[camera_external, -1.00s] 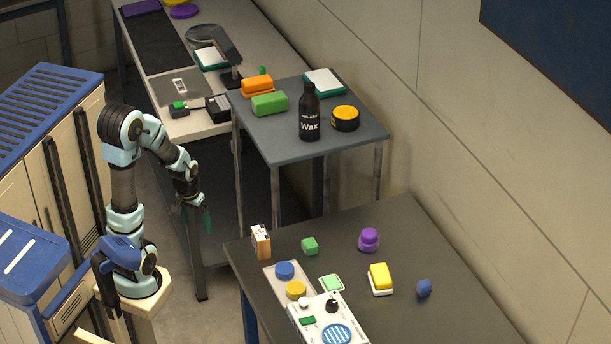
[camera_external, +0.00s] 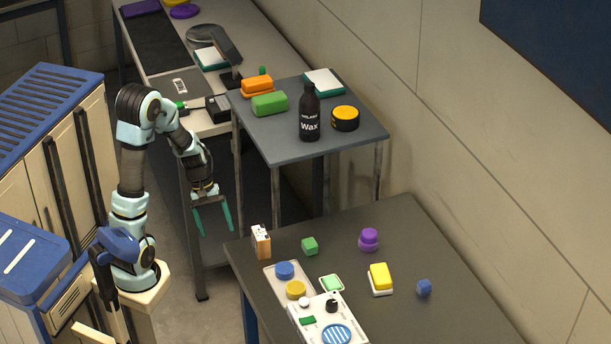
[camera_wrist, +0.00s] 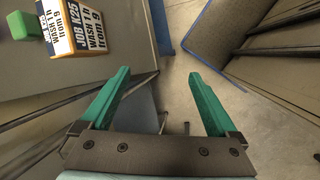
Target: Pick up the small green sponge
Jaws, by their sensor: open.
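A small green block (camera_external: 310,246), which looks like the small green sponge, sits on the dark near table (camera_external: 450,280), right of a small upright printed box (camera_external: 261,241). My gripper (camera_external: 215,226) is open and empty, fingers pointing down, left of the near table's edge and apart from the block. In the wrist view my gripper's (camera_wrist: 158,76) teal fingers are spread over the floor.
A larger green block (camera_external: 269,104), an orange block (camera_external: 257,86) and a black Wax bottle (camera_external: 309,115) stand on the back table. A yellow sponge-like block (camera_external: 380,276), a purple piece (camera_external: 368,240) and a blue piece (camera_external: 424,288) are on the near table.

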